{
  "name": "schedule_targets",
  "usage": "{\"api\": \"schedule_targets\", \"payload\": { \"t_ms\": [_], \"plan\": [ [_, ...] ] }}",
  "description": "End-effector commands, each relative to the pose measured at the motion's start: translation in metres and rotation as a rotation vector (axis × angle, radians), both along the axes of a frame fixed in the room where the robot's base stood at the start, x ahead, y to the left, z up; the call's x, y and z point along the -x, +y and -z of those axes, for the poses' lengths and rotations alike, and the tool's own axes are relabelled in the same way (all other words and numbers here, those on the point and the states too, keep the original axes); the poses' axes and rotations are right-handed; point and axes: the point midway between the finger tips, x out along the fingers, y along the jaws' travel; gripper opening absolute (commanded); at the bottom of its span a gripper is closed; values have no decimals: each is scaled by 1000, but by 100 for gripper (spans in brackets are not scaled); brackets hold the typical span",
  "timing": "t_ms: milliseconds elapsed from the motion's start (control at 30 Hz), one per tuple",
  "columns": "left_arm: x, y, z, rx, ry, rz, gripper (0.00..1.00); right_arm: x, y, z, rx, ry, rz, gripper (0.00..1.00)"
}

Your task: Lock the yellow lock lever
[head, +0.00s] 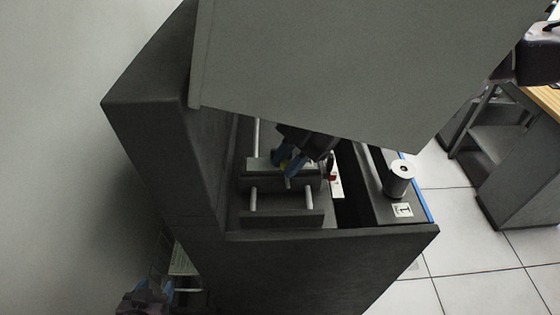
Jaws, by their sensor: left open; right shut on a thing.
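I cannot tell the lever's angle. My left gripper (155,289) is open at the bottom left, low beside the machine's left side and apart from the lever.
A large grey panel (350,60) hangs over the machine (310,270) and hides part of its inside. A metal roll (399,178) stands on the right ledge near a white label (403,210). A desk (535,155) stands at the right, with tiled floor (470,260) between.

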Motion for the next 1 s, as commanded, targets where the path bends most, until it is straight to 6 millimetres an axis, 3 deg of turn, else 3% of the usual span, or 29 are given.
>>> {"api": "schedule_targets", "payload": {
  "t_ms": [400,1000],
  "plan": [
    [-1,0,1,-1,-3,1,52,-1,-17,1,-224,-1,3,0],
    [4,1,6,-1,8,-2,52,-1,-20,1,-276,-2,0,0]
  ]
}}
